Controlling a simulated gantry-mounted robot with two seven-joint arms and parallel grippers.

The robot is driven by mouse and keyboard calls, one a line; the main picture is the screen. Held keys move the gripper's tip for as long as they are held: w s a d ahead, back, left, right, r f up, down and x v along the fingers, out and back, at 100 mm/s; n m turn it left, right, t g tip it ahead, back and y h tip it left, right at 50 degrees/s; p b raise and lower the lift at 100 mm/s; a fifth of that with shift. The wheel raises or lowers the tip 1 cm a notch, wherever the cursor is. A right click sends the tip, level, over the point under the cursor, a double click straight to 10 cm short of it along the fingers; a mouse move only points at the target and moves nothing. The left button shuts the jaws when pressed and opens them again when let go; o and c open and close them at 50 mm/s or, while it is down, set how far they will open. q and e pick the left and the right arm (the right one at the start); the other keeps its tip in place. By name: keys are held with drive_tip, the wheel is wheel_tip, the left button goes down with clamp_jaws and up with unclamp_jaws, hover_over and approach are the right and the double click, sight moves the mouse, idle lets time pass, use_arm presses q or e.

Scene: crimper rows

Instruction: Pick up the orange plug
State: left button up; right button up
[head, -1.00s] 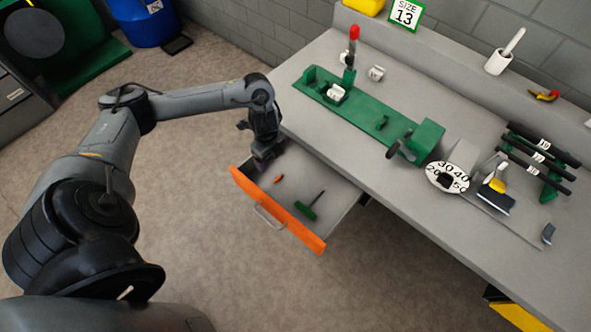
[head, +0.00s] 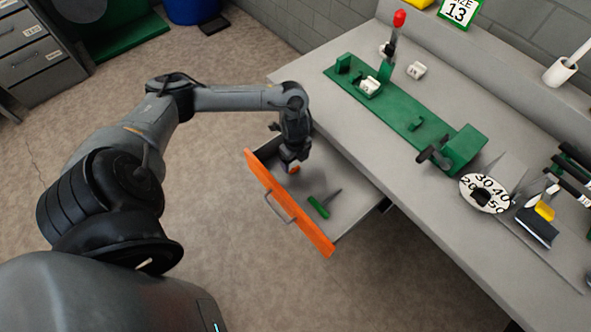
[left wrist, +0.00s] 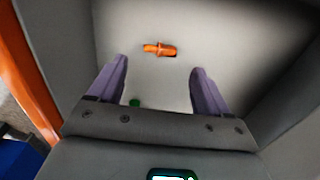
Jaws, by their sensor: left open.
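The orange plug (head: 294,170) lies in the open drawer, partly hidden by my left gripper (head: 290,160) in the head view. In the left wrist view the plug (left wrist: 160,49) lies on the drawer floor, just ahead of the gap between my left fingertips (left wrist: 160,65). My left gripper is open and empty, its two purple fingers on either side of that gap. The plug appears apart from both fingers. My right gripper is not in view.
The drawer has an orange front (head: 290,205) and grey walls. A green-handled tool (head: 318,207) lies inside, right of the plug. The grey workbench (head: 395,180) stands beside the drawer, with a green fixture (head: 400,108) and a dial (head: 484,194).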

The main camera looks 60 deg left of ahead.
sight(294, 169)
use_arm(q)
wheel_tip(294, 169, down, 5)
drive_tip(key=shift+a+r+b, duration=0.1)
drive_tip(key=shift+a+b, duration=0.05)
drive_tip(key=shift+b, duration=0.85)
drive_tip(key=c, duration=1.1)
